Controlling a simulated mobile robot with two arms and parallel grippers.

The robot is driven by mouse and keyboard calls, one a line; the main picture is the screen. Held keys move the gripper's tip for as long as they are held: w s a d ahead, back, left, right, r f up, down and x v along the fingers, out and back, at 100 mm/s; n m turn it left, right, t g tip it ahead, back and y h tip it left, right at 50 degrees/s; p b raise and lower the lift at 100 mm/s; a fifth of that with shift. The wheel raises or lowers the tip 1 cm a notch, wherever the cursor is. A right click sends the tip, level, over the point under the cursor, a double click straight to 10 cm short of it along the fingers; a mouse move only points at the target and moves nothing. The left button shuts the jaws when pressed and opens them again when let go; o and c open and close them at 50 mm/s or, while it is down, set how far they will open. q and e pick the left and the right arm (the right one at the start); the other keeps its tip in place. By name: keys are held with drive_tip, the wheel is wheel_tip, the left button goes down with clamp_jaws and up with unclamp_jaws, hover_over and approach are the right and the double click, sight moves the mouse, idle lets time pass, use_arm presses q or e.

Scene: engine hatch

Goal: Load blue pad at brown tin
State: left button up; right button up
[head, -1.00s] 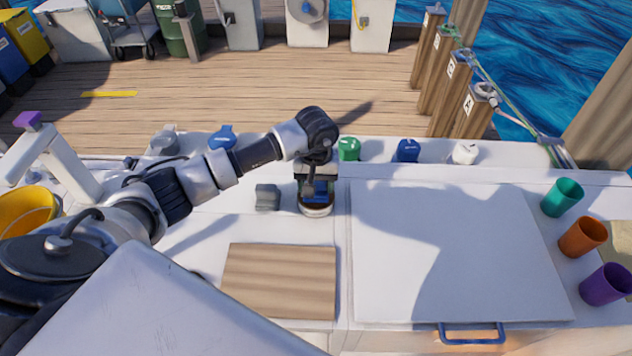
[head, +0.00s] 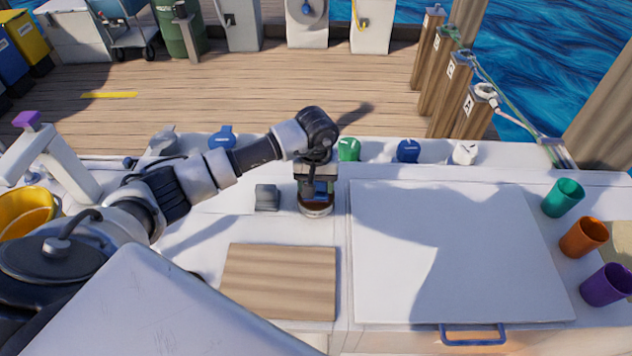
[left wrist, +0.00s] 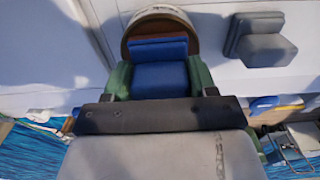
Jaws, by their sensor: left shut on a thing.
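My left gripper (head: 317,186) is shut on the blue pad (head: 321,188) at the brown tin (head: 316,209). In the left wrist view the pad (left wrist: 160,76) sits between the two green-sided fingers (left wrist: 160,88). The tin's pale round rim (left wrist: 160,12) curves around the pad's far end, with brown inside it. The gripper hides much of the tin in the head view. I cannot tell whether the pad touches the tin's bottom. My right gripper is not in view.
A grey block (head: 267,197) stands just left of the tin. A wooden board (head: 279,281) lies in front, and a large white hatch lid (head: 455,250) is at right. Green, orange and purple cups stand at the right edge. Several knobs line the back edge.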

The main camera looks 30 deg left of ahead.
use_arm(q)
drive_tip(key=shift+r+p, duration=0.5)
drive_tip(key=shift+r, duration=0.35)
drive_tip(key=shift+r+p, duration=1.2)
drive_tip(key=shift+r, duration=1.45)
